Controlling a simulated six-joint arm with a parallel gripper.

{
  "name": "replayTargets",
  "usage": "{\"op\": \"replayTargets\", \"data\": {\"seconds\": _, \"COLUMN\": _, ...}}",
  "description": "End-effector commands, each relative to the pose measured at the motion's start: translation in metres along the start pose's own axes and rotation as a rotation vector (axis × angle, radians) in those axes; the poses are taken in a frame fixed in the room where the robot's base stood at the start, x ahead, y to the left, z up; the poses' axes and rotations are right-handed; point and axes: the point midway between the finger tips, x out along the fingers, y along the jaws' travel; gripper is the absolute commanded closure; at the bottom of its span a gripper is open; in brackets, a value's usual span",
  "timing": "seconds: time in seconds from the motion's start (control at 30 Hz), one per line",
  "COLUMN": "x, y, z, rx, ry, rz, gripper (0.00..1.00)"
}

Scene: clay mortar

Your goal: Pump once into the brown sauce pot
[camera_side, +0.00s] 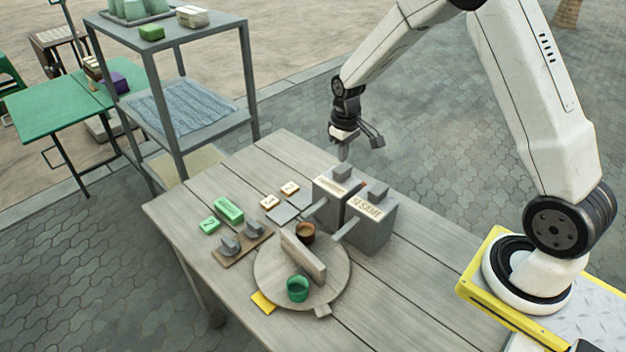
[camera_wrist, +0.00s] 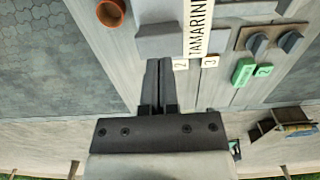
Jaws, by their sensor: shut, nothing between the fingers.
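The brown sauce pot (camera_side: 305,236) stands on a round wooden turntable (camera_side: 271,262), behind an upright board (camera_side: 303,258). A green pot (camera_side: 298,291) is on the board's near side. Two grey pump dispensers stand behind: the left one (camera_side: 325,196), labelled TAMARIND in the wrist view (camera_wrist: 198,28), and the right one (camera_side: 371,230), labelled SESAME. The left one's spout points toward the brown pot. Each has a grey block on top; the left block (camera_side: 342,172) also appears in the wrist view (camera_wrist: 158,42). My gripper (camera_side: 343,153) is shut and empty, apart above the left block.
Number tiles (camera_side: 270,202), a green block (camera_side: 229,210) and a board with two grey knobs (camera_side: 243,246) lie left of the dispensers. An orange-brown round vessel (camera_wrist: 110,12) shows at the wrist view's upper left. A grey shelf (camera_side: 180,105) stands beyond the table.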

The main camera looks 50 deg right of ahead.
Motion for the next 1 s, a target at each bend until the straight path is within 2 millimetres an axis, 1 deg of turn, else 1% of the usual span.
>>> {"op": "replayTargets", "data": {"seconds": 0.57, "x": -0.001, "y": 0.000, "z": 0.000, "rx": 0.000, "ry": 0.000, "rz": 0.000, "gripper": 1.00}}
{"op": "replayTargets", "data": {"seconds": 0.77, "x": -0.011, "y": 0.000, "z": -0.001, "rx": 0.000, "ry": 0.002, "rz": 0.000, "gripper": 1.00}}
{"op": "replayTargets", "data": {"seconds": 1.0, "x": -0.028, "y": 0.000, "z": -0.001, "rx": 0.000, "ry": 0.002, "rz": 0.001, "gripper": 1.00}}
